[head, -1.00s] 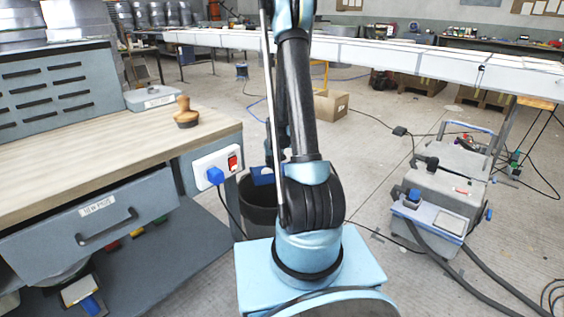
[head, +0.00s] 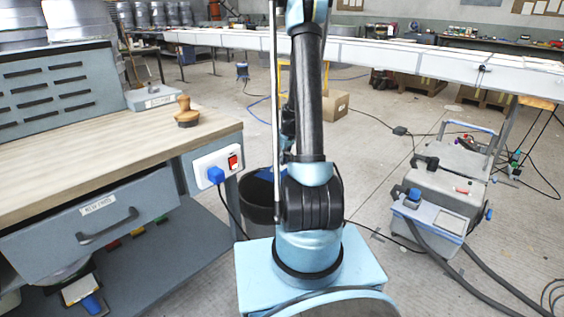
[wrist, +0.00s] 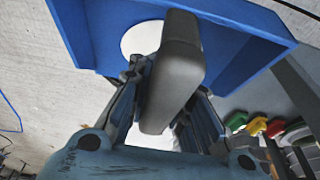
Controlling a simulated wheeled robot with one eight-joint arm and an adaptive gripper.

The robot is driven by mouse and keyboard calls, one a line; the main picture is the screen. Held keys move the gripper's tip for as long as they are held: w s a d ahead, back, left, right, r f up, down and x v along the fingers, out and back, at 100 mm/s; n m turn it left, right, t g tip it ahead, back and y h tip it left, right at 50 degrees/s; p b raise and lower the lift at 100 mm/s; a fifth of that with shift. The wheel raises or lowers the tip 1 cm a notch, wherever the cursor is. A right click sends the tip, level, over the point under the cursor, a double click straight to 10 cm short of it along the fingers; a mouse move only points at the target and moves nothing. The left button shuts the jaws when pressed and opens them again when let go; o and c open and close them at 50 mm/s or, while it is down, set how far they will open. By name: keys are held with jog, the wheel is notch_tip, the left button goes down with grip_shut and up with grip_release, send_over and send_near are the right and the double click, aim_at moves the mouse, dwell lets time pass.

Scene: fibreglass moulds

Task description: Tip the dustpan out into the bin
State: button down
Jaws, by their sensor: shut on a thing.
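The dark bin (head: 258,212) stands on the floor beside the bench, partly hidden by my arm. The blue dustpan (head: 265,174) shows only as a small patch at the bin's mouth, mostly behind my arm. In the wrist view its wide blue pan (wrist: 240,38) fills the top, with its grey handle (wrist: 172,75) towards me. My gripper (wrist: 168,88) is shut on that handle. A pale round patch shows behind the handle; I cannot tell what it is. The bin's inside and any debris are hidden. In the head view my gripper is hidden behind my arm.
The workbench (head: 105,165) with a wooden-handled tool (head: 186,112) is on the left. A socket box (head: 217,170) with a hanging cable is close to the bin. A grey machine (head: 445,190) with hoses stands right. A cardboard box (head: 331,104) lies behind on open floor.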

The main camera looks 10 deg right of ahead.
jog(key=w+a+g+h, duration=0.1)
jog(key=w+a+f+g+h, duration=0.1)
jog(key=g, duration=0.1)
jog(key=shift+w, duration=0.3)
jog(key=shift+w+a+f+g+h, duration=0.3)
jog(key=shift+w+a+g+h, duration=0.1)
jog(key=shift+w+g+h, duration=0.2)
jog(key=shift+w+a+f+g+h, duration=0.25)
jog(key=shift+w+a+g+h, duration=0.2)
jog(key=shift+w+g, duration=0.25)
jog(key=shift+w+a+f+g+h, duration=0.35)
jog(key=shift+w+g+h, duration=0.2)
jog(key=shift+g, duration=0.15)
